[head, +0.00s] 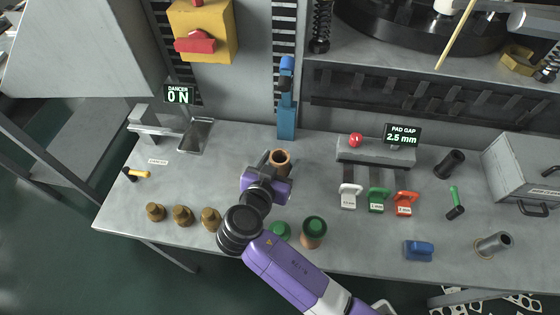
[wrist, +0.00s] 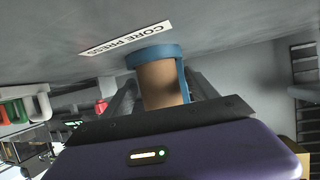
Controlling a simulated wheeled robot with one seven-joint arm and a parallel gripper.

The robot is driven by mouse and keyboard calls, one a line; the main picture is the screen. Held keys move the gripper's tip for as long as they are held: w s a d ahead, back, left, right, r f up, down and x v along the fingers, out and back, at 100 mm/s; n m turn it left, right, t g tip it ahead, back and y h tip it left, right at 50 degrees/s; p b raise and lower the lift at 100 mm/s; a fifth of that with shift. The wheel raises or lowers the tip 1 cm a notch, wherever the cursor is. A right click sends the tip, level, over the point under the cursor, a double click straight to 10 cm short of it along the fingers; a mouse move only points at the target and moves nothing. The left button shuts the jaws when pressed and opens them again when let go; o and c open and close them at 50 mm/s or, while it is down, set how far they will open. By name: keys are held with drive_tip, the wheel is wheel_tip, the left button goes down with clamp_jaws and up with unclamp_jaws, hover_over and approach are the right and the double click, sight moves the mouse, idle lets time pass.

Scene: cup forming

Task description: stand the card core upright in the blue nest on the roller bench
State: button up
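The card core (head: 280,161) is a short brown tube standing upright at the back middle of the bench, its hollow top showing in the head view. In the wrist view, which is upside down, the core (wrist: 163,85) has its bench-side end inside the blue nest (wrist: 153,54), a round collar with an upright bar at one side. The other end of the core is hidden behind my gripper body. My gripper (head: 272,170) is low at the core, its dark fingers on either side of it. Whether the fingers touch the core is unclear.
A blue press post (head: 287,105) stands behind the core. Several brown pieces (head: 182,215) stand at the front left. A green-topped brown cup (head: 314,232) stands close to my arm. Coloured gauges (head: 378,200), a blue block (head: 419,250) and a grey tube (head: 493,244) lie to the right.

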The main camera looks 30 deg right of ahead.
drive_tip(key=shift+r, duration=0.2)
drive_tip(key=v, duration=1.2)
